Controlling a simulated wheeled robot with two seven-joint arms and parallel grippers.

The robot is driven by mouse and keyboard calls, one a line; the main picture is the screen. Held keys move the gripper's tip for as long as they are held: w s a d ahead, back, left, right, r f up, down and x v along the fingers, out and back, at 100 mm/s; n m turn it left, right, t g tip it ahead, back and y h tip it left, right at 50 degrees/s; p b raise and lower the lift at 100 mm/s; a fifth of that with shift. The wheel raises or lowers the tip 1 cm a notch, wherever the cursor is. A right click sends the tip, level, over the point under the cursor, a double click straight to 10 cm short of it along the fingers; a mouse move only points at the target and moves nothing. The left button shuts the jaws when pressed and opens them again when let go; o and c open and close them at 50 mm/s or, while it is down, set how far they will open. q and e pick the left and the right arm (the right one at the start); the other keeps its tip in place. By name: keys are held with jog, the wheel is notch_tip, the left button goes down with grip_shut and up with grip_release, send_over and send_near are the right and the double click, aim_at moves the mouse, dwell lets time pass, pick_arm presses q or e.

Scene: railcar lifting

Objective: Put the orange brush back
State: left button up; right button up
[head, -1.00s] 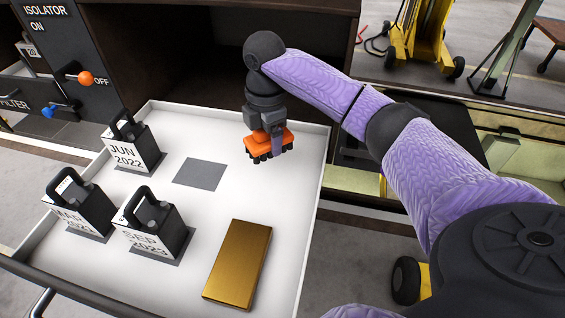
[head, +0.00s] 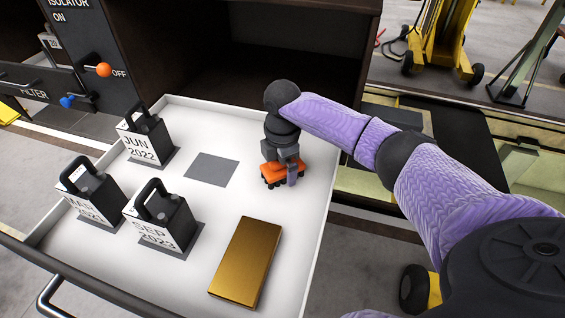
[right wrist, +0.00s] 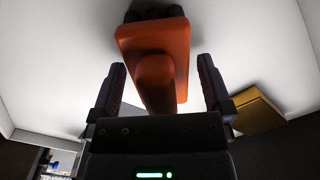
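The orange brush (head: 270,172) with dark bristles is at the right back of the white drawer (head: 200,113). It appears to rest on the drawer floor, though the contact is partly hidden. My right gripper (head: 286,173) is over it, pointing down. In the right wrist view, the brush (right wrist: 130,40) has its handle between the two fingers of my right gripper (right wrist: 160,85). Gaps show on both sides of the handle, so the fingers are open around it. My left gripper is not in view.
Dark date blocks JUN 2022 (head: 140,146), SEP 2023 (head: 158,232) and a third (head: 83,205) stand at the drawer's left. A bare grey patch (head: 212,170) lies mid-drawer. A gold bar (head: 245,262) lies at the front right. A dark cabinet (head: 250,40) stands behind.

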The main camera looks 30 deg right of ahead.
notch_tip(320, 180, up, 12)
jog(key=shift+f+p, duration=0.1)
jog(key=shift+p, duration=0.5)
jog(key=shift+r, duration=0.3)
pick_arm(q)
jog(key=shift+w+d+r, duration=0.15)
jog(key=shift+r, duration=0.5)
